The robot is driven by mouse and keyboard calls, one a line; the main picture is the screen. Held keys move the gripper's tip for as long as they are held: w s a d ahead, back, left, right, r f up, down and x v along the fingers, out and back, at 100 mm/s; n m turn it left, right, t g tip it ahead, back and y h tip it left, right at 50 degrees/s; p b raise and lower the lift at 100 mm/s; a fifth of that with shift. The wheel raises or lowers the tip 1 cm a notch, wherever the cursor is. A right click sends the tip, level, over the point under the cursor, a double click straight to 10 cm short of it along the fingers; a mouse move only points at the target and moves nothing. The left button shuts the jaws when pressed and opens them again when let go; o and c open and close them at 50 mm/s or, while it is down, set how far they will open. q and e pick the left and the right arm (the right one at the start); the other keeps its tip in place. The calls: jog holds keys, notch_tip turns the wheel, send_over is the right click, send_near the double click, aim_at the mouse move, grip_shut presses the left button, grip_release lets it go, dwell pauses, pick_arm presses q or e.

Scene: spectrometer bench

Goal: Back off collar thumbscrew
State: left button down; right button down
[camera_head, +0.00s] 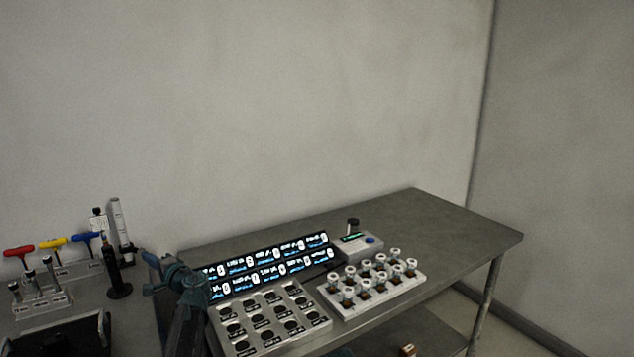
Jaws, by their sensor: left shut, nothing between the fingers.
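My left gripper (152,287) is in the lower left part of the view, at the left end of the long bench. Its fingers are shut with nothing between them, and they point left. A black post on a round base (113,268) stands on the left bench, to the left of my gripper and apart from it in the picture. A pale upright column with markings (119,225) stands behind the post. I cannot make out a collar or a thumbscrew at this size. My right gripper is out of view.
T-handled tools in red (18,251), yellow and blue stand at the far left. A dark tray (62,338) lies in front. Lit displays (268,267), a panel of round wells (268,318), a vial rack (375,300) and a small instrument (355,246) occupy the long bench (440,215), clear at its right.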

aim_at(135, 250)
pick_arm(q)
jog(key=shift+s+a+x, duration=0.15)
jog(key=shift+s+x, duration=0.05)
jog(key=shift+x, duration=0.85)
jog(key=shift+s+a+x, duration=0.15)
jog(key=shift+s+x, duration=0.1)
jog(key=shift+x, duration=0.75)
jog(key=shift+s+a+x, duration=0.1)
jog(key=shift+s+x, duration=0.1)
jog(key=shift+x, duration=0.85)
jog(key=shift+w+d+f, duration=0.2)
jog(key=shift+w, duration=0.2)
jog(key=shift+f+b, duration=0.25)
jog(key=shift+b, duration=0.25)
jog(key=shift+f+b, duration=0.3)
jog(key=shift+w+f, duration=0.1)
jog(key=shift+f, duration=0.1)
